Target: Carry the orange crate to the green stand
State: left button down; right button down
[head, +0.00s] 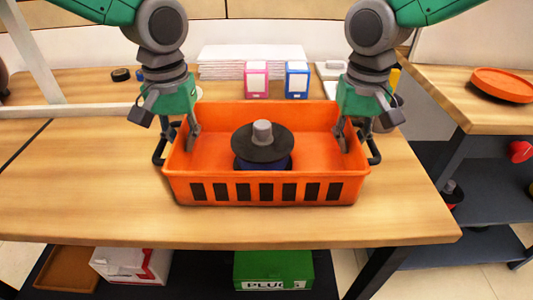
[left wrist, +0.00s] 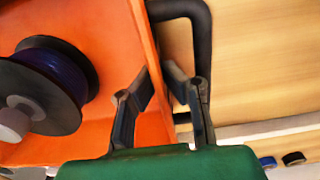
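The orange crate (head: 265,188) sits on the wooden table and holds a dark spool (head: 262,147) with a grey hub. The spool also shows in the left wrist view (left wrist: 42,85). My left gripper (head: 184,138) is at the crate's left end wall, one finger inside and one outside, beside the black handle (left wrist: 190,20). In the left wrist view its fingers (left wrist: 160,78) close around the orange wall. My right gripper (head: 352,135) straddles the right end wall the same way and looks shut on it. I see no green stand.
A pink-framed holder (head: 256,80), a blue-framed holder (head: 297,80) and a white stack (head: 250,60) stand behind the crate. At right, another table bears an orange round tray (head: 503,85). A green box (head: 273,269) is below the table. The tabletop left of the crate is clear.

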pick_arm(q)
jog(key=shift+d, duration=0.1)
pick_arm(e)
jog(key=shift+w+d+r, duration=0.1)
